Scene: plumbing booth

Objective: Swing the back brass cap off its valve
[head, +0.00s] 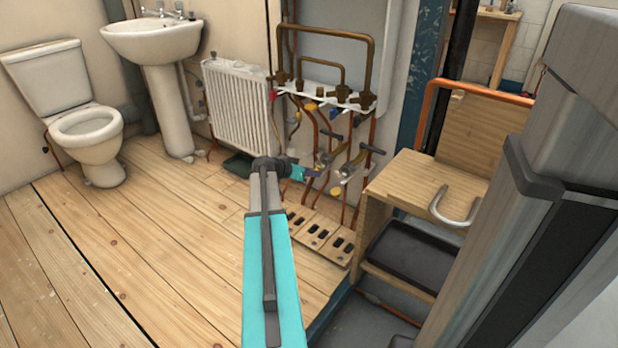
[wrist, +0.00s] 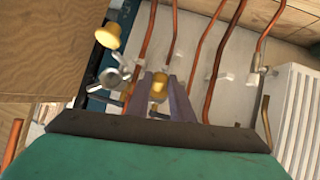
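In the wrist view, the two fingers of my gripper (wrist: 160,90) stand apart on either side of a yellow brass cap (wrist: 158,85). Whether they press on it is unclear. A second brass cap (wrist: 107,37) sits to the upper left, beside a silver valve (wrist: 112,76), outside the fingers. The cap between the fingers is on the side nearer the radiator. In the head view, my gripper (head: 305,172) is at the left of the valves (head: 345,170), low in front of the copper pipes. Its fingertips and the cap between them are too small to make out there.
A white radiator (head: 237,105) stands left of the pipes. A wooden cabinet (head: 420,190) with a bent pipe on top stands close on the right. A slotted wooden block (head: 320,238) lies below the valves. The plank floor (head: 130,250) at the left is clear.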

